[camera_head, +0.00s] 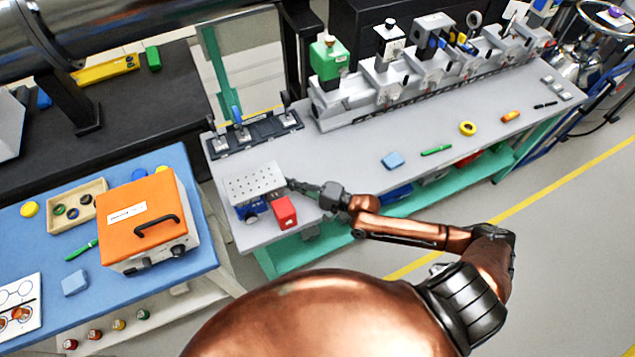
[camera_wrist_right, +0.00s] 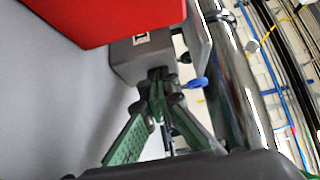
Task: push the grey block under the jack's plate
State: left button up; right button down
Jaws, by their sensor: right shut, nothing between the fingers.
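The jack's pale perforated plate (camera_head: 255,183) is at the left end of the grey bench in the head view, with blue and dark parts below it. My right gripper (camera_head: 292,184) is shut and empty at the plate's right side. In the right wrist view my right gripper's tips (camera_wrist_right: 158,78) meet close against a dark grey block (camera_wrist_right: 145,56) with a small label. I cannot tell whether they touch. My left gripper is not in view.
A red block (camera_head: 285,212) stands at the plate's front right, near the bench edge; red also fills the top of the wrist view (camera_wrist_right: 100,18). A dark rail with clamps (camera_head: 250,133) lies behind the plate.

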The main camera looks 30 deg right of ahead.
jog(key=d+b, duration=0.2)
jog(key=d, duration=0.2)
jog(key=shift+s+d+f+b, duration=0.3)
jog(key=shift+f+b, duration=0.05)
jog(key=shift+b, duration=0.05)
jog(key=p+v, duration=0.1)
jog(key=v, duration=1.8)
jog(key=shift+s+r, duration=0.2)
jog(key=shift+r, duration=0.1)
jog(key=shift+d, duration=0.1)
